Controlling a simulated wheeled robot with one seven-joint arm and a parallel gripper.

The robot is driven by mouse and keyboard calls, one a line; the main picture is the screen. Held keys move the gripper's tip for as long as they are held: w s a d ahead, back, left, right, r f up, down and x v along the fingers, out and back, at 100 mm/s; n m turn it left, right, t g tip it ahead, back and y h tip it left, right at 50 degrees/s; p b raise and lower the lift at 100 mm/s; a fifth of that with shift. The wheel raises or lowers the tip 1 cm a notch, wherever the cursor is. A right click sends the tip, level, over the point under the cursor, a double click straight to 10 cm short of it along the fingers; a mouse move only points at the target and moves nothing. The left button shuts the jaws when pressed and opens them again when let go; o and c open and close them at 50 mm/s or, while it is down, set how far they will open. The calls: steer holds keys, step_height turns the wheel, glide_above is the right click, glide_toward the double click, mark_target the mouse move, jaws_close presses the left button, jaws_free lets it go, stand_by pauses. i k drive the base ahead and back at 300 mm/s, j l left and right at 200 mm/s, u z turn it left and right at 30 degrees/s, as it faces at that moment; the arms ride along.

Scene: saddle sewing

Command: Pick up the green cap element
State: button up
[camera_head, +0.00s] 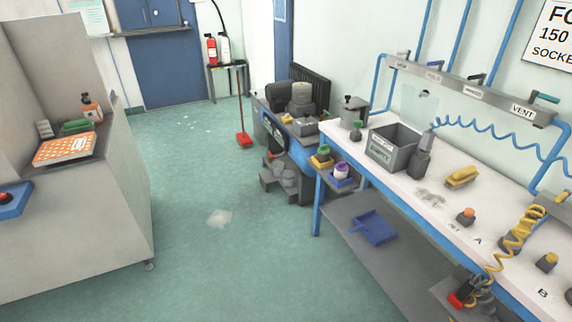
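A small grey piece with a green top (356,130) stands on the white workbench (415,205), near its far left end. It sits in front of a grey lidded pot (353,114) and left of a grey open bin (393,148). It looks upright, but it is too small to make out its details. Another green item (76,126) lies on the left cabinet behind an orange-and-white tray; I cannot tell what it is. My gripper is not in view.
Yellow-topped (321,156) and purple-and-white (341,173) pieces stand on a low shelf at the bench's left end. An orange-topped piece (467,215) and a yellow block (462,177) are on the bench. The green floor (190,235) between cabinet and bench is mostly clear.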

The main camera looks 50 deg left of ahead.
mark_target(323, 152)
steer(key=u, duration=1.5)
